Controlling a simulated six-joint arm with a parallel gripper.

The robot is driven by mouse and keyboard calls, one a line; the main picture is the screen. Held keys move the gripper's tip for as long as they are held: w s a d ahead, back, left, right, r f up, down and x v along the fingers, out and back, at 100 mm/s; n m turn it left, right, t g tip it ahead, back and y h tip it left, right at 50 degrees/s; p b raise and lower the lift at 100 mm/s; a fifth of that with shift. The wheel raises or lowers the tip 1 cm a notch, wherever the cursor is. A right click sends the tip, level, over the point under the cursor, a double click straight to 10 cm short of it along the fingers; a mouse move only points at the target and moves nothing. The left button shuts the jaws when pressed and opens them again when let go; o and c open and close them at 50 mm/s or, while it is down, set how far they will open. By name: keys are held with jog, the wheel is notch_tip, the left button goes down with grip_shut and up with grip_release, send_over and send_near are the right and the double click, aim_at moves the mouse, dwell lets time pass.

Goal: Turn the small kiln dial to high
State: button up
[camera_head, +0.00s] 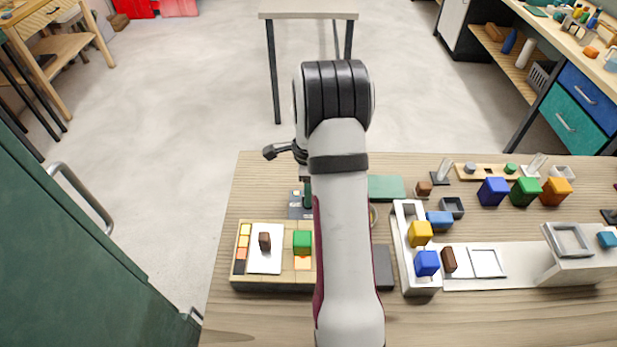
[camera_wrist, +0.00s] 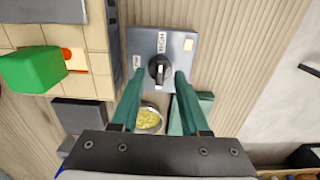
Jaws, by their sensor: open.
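The small kiln dial (camera_wrist: 159,69) is a black knob with a pale mark, on a grey metal panel (camera_wrist: 185,74) in the wrist view. A HIGH label (camera_wrist: 161,43) sits just above the knob, and a smaller label (camera_wrist: 137,62) is to its left. The exact pointer direction is hard to tell. My gripper (camera_wrist: 159,74) is open, its two green fingers on either side of the knob with visible gaps. In the head view the panel (camera_head: 295,211) is partly hidden by my arm, and one green finger (camera_head: 308,192) shows above it.
The tiled kiln block (camera_head: 272,284) holds a green block (camera_head: 302,242) and a brown piece (camera_head: 265,241). A bowl with yellow contents (camera_wrist: 148,119) lies below the panel in the wrist view. A white tray (camera_head: 402,265) with coloured blocks stands right of my arm.

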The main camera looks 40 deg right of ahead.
notch_tip(320, 180, up, 15)
jog(key=shift+r, duration=0.15)
